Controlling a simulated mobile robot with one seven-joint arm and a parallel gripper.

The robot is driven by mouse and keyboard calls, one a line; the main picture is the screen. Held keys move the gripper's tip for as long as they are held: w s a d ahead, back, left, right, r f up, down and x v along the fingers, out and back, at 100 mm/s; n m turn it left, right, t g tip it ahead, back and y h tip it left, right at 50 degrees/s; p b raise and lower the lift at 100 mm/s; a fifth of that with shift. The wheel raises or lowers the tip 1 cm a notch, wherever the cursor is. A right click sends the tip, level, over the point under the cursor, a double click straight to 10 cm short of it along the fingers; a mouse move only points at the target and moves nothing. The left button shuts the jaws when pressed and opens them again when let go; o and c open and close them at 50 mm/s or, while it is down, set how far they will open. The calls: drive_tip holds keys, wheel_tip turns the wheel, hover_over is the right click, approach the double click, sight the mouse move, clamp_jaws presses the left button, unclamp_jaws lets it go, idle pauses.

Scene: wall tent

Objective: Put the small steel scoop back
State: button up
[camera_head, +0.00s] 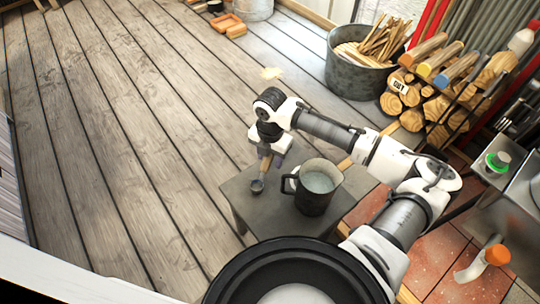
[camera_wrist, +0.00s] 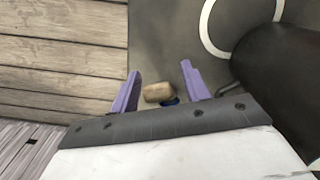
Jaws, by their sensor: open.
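The small scoop (camera_head: 258,185) is at the left part of a low grey table (camera_head: 240,201), with a dark round bowl and a brown handle rising toward my gripper (camera_head: 269,155). In the wrist view my gripper (camera_wrist: 162,75) has its two purple fingers apart. The end of the wooden scoop handle (camera_wrist: 158,92) shows between them, with a small blue part beside it; the bowl is hidden there. I cannot tell whether a finger touches the handle.
A metal tub of kindling (camera_head: 355,80) and stacked logs (camera_head: 412,119) are at the back right. A steel stove-like unit (camera_head: 500,210) stands right. The plank floor at left is clear.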

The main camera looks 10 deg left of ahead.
wheel_tip(320, 180, up, 12)
drive_tip(key=shift+w+r+p, duration=0.1)
drive_tip(key=shift+r+p, duration=0.05)
drive_tip(key=shift+p, duration=0.9)
